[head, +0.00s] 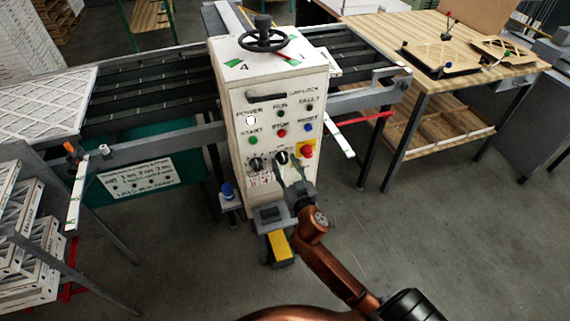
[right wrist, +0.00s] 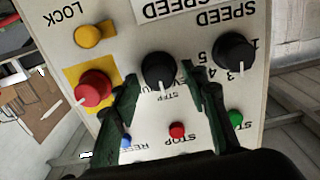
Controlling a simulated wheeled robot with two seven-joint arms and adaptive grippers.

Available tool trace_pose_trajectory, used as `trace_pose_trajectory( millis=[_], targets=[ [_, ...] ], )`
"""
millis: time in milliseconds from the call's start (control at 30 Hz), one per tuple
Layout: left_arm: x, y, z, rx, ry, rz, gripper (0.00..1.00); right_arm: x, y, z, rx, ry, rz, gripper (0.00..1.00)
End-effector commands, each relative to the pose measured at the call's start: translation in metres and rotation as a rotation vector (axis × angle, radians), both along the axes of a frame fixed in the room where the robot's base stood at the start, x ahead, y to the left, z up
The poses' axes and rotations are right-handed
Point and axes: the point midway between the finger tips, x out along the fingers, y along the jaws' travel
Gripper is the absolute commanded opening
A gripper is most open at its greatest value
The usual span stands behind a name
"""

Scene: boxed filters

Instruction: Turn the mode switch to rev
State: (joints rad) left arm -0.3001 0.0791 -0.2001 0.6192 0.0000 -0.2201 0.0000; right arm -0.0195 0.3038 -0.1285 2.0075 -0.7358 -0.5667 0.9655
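The mode switch is a black round knob (head: 282,157) on the front of the white control cabinet (head: 232,100), right of the black speed knob (head: 256,164). In the right wrist view, which is upside down, the mode switch (right wrist: 158,70) shows a white mark pointing down toward the buttons; its small labels are partly hidden and hard to read. My right gripper (head: 291,174) is at the panel, open. In the wrist view its two dark green fingers (right wrist: 161,82) stand either side of the knob, with gaps on both sides. My left gripper is not in view.
A red emergency knob on a yellow plate (right wrist: 93,88) is close beside one finger. The speed knob (right wrist: 234,50) is on the other side. Red stop (right wrist: 177,130), blue reset (right wrist: 126,140) and green start (right wrist: 236,118) buttons are near the fingers. A wooden workbench (head: 470,75) stands at right.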

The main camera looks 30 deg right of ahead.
Motion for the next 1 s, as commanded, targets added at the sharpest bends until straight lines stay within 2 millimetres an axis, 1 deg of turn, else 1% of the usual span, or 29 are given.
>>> trace_pose_trajectory(
  millis=[33,67,500,533,767,1000],
  targets=[
    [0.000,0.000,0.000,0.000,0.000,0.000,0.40,0.000,0.000,0.000,0.000,0.000,0.000,0.36],
    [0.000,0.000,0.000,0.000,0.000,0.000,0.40,0.000,0.000,0.000,0.000,0.000,0.000,0.34],
    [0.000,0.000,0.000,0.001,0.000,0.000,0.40,0.000,0.000,0.000,0.000,0.000,0.001,0.03],
    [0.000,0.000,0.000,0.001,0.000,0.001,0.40,0.000,0.000,0.000,0.000,0.000,0.001,0.02],
    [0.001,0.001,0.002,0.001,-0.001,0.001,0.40,0.000,0.001,0.000,-0.020,0.005,0.001,0.02],
    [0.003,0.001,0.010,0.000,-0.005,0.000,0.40,0.000,0.001,0.002,-0.134,0.032,0.000,0.02]
  ],
)
